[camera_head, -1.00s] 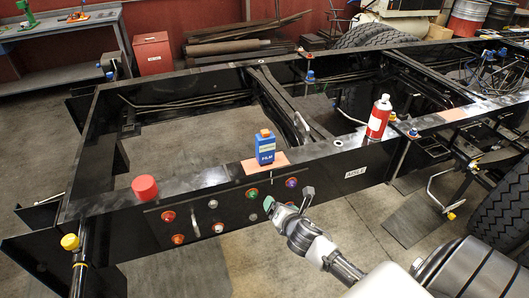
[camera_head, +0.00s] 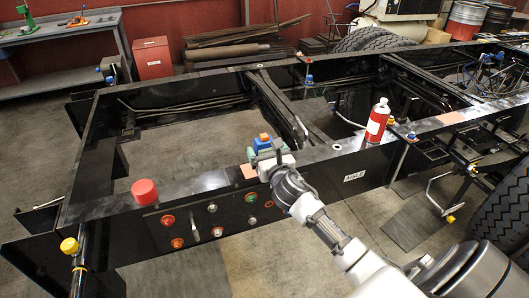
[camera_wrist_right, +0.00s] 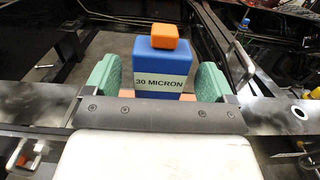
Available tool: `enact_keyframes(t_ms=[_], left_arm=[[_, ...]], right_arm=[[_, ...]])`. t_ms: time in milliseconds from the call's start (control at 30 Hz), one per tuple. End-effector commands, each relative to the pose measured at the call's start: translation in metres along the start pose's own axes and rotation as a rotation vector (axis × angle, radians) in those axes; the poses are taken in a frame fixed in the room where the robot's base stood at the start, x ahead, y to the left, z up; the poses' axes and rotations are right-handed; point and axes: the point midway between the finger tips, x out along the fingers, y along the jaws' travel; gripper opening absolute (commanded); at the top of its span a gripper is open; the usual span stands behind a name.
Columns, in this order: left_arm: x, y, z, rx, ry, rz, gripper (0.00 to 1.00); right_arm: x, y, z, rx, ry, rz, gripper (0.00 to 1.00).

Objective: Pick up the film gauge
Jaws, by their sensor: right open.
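The film gauge (camera_wrist_right: 162,72) is a blue block with an orange top and a "30 MICRON" label in the right wrist view. It stands upright on an orange patch on the black chassis rail. In the head view its upper part (camera_head: 264,141) shows behind my right gripper (camera_head: 268,153), which hides the rest. In the wrist view my right gripper (camera_wrist_right: 165,84) is open, with one green-padded finger on each side of the gauge. A narrow gap shows on both sides. My left gripper is not in view.
A red cylinder (camera_head: 144,191) stands on the rail to the left. A red and white spray can (camera_head: 377,120) stands on it to the right. Coloured buttons (camera_head: 211,208) line the rail's front face. Behind the rail the frame is open to the floor.

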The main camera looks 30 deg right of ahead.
Motion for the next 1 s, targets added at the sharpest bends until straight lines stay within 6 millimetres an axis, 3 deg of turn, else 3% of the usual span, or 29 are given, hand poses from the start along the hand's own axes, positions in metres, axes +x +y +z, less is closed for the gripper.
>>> enact_keyframes(t_ms=[200, 533, 900, 1000], left_arm=[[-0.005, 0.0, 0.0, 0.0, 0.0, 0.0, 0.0], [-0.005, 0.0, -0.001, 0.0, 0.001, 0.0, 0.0], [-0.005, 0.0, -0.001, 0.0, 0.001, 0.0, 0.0], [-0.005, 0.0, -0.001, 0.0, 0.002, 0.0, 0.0]], right_arm=[[0.029, -0.001, -0.003, 0.003, -0.001, -0.002, 0.85], [0.035, 0.0, -0.004, 0.001, -0.001, 0.0, 0.85], [0.035, 0.0, -0.004, 0.001, 0.0, 0.0, 0.3], [0.035, 0.0, -0.003, 0.001, -0.001, 0.0, 0.27]])
